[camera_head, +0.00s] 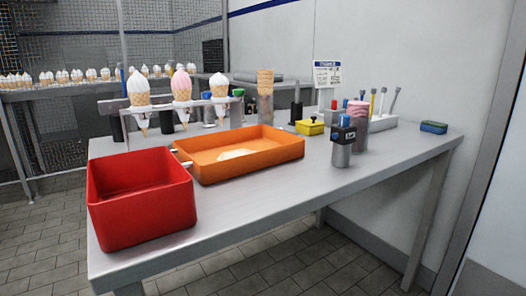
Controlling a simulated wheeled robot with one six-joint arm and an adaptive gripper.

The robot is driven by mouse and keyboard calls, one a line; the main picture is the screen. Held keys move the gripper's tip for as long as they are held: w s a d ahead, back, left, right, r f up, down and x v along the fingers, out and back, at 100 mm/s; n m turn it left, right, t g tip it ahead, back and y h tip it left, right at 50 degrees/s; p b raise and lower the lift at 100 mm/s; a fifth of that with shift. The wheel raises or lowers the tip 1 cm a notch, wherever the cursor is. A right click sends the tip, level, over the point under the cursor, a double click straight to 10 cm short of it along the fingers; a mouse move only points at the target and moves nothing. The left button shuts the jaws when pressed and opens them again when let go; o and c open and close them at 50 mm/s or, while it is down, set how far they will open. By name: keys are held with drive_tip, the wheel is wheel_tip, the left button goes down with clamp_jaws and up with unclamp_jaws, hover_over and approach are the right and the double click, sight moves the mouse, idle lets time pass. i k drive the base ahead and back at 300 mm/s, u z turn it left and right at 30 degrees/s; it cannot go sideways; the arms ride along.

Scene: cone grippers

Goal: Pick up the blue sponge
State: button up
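The blue sponge (433,127) lies flat near the right end of the grey metal table, close to the wall. It is a small block with a blue body and a greenish top. Nothing stands on it or touches it from the sides, as far as I can see. My gripper does not show in this view, so its place relative to the sponge cannot be seen.
A red bin (142,198) and an orange tray (240,153) fill the table's left part. A rack holds ice cream cones (181,88). A grey canister (342,147), pink cup (358,123) and yellow box (310,127) stand mid-table. The table's front right is clear.

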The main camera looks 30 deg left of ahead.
sight(428, 126)
drive_tip(key=u, duration=0.05)
drive_tip(key=i, duration=1.5)
drive_tip(key=z, duration=0.4)
